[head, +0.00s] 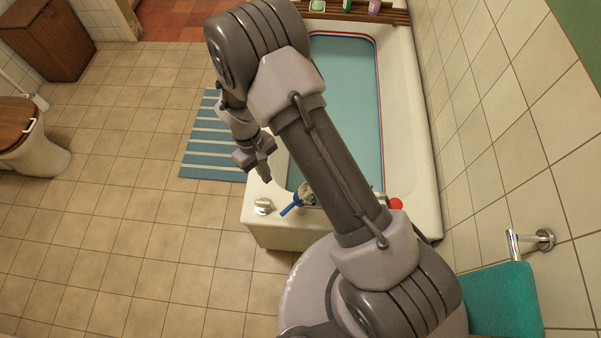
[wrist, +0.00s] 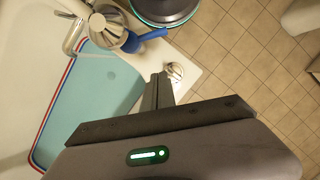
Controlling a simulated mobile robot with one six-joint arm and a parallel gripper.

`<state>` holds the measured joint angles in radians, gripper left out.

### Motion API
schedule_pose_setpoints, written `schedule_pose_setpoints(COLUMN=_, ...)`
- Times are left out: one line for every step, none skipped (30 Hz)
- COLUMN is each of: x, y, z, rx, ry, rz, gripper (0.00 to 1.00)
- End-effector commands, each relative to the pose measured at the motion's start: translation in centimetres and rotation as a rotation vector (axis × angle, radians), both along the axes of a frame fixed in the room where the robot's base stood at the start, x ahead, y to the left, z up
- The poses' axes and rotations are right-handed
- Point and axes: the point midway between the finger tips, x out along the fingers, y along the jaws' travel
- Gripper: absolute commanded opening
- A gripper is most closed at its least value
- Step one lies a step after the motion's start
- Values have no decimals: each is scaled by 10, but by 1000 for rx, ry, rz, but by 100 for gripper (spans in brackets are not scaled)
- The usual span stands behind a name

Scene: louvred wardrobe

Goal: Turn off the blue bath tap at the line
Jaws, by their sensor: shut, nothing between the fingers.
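The blue bath tap lever (head: 291,205) sticks out from the metal tap body (head: 306,193) on the near end of the bath. In the wrist view the blue lever (wrist: 150,35) lies beyond my fingers, beside the round tap body (wrist: 107,28). The bath water (head: 345,90) is pale blue-green, edged by a red and blue line (head: 380,100). I cannot tell whether water is running. My gripper (head: 266,174) is shut and empty above the bath's left rim. It also shows in the wrist view (wrist: 160,80), apart from the lever.
A red tap handle (head: 395,204) stands right of the blue one, partly behind my arm. A metal knob (head: 263,207) sits on the bath's near left corner. A striped mat (head: 208,145) lies left of the bath. A teal towel (head: 503,300) hangs at right.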

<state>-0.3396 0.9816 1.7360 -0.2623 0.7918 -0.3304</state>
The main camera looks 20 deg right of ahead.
Motion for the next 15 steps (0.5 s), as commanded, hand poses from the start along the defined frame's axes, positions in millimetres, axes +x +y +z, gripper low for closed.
schedule_pose_setpoints(x=0, y=7, z=0, rx=-4, ry=-8, rz=43, gripper=0)
schedule_pose_setpoints(x=0, y=8, z=-2, rx=-4, ry=-11, rz=57, gripper=0)
schedule_pose_setpoints(x=-1, y=7, z=-6, rx=-5, ry=-12, rz=61, gripper=0)
schedule_pose_setpoints(x=-2, y=7, z=-11, rx=-5, ry=-11, rz=60, gripper=0)
schedule_pose_setpoints(x=-3, y=6, z=-16, rx=-5, ry=-10, rz=58, gripper=0)
schedule_pose_setpoints(x=-5, y=5, z=-25, rx=-5, ry=-9, rz=58, gripper=0)
schedule_pose_setpoints(x=-7, y=4, z=-31, rx=-5, ry=-9, rz=56, gripper=0)
schedule_pose_setpoints(x=-8, y=3, z=-38, rx=-5, ry=-8, rz=55, gripper=0)
schedule_pose_setpoints(x=-10, y=2, z=-47, rx=-5, ry=-8, rz=54, gripper=0)
schedule_pose_setpoints(x=-12, y=1, z=-54, rx=-6, ry=-8, rz=53, gripper=0)
schedule_pose_setpoints(x=-13, y=0, z=-60, rx=-5, ry=-8, rz=54, gripper=0)
schedule_pose_setpoints(x=-15, y=-1, z=-69, rx=-5, ry=-7, rz=53, gripper=0)
schedule_pose_setpoints(x=-16, y=-2, z=-75, rx=-4, ry=-8, rz=53, gripper=0)
schedule_pose_setpoints(x=-18, y=-3, z=-81, rx=-5, ry=-8, rz=52, gripper=0)
schedule_pose_setpoints(x=-19, y=-4, z=-90, rx=-5, ry=-8, rz=51, gripper=0)
